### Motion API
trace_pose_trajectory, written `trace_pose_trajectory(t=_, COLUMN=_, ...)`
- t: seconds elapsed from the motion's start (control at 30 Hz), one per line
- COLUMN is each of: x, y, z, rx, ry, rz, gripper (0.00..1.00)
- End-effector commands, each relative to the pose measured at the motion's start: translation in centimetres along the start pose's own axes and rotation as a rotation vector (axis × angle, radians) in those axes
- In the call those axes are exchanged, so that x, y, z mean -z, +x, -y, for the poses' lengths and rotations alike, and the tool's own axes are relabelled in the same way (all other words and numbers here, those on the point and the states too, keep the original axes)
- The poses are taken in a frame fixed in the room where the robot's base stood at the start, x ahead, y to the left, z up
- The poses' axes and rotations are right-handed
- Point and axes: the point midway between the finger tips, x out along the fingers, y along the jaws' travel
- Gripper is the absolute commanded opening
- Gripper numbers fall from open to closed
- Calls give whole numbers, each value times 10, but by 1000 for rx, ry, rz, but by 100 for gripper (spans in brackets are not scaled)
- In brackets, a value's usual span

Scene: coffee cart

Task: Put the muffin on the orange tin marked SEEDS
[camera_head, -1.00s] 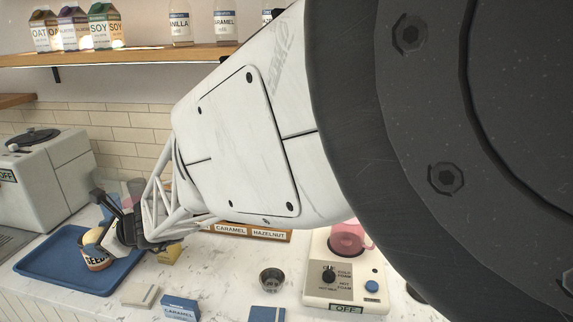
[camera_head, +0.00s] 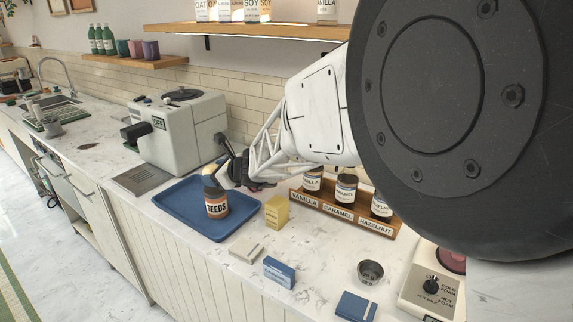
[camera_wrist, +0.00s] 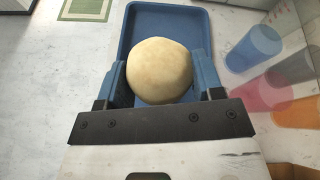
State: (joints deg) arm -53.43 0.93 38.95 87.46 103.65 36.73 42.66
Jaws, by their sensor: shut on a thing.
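The pale, round-topped muffin (camera_wrist: 160,70) is between the two blue fingers of my gripper (camera_wrist: 161,84) in the wrist view. My gripper is shut on it. In the head view the muffin (camera_head: 210,169) shows right at the top of the orange tin (camera_head: 216,204) marked SEEDS. Whether it touches the tin or hangs just above it, I cannot tell. The tin stands upright on a blue tray (camera_head: 181,208); in the wrist view it is hidden under the muffin. My gripper comes in from the right of the tin.
A yellow box (camera_head: 277,212) stands right of the tray. A grey-white machine (camera_head: 180,130) is behind it. A syrup rack (camera_head: 340,211), a blue box (camera_head: 279,271) and a metal cup (camera_head: 370,272) are further right.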

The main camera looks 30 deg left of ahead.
Motion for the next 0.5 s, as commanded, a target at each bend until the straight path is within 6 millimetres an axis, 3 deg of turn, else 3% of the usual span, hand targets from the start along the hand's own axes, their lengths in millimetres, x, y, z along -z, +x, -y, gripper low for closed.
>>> trace_pose_trajectory(t=0.23, x=-2, y=20, z=14, rx=0, ry=0, rz=0, gripper=37)
trace_pose_trajectory(t=0.5, x=-3, y=24, z=17, rx=0, ry=0, rz=0, gripper=37)
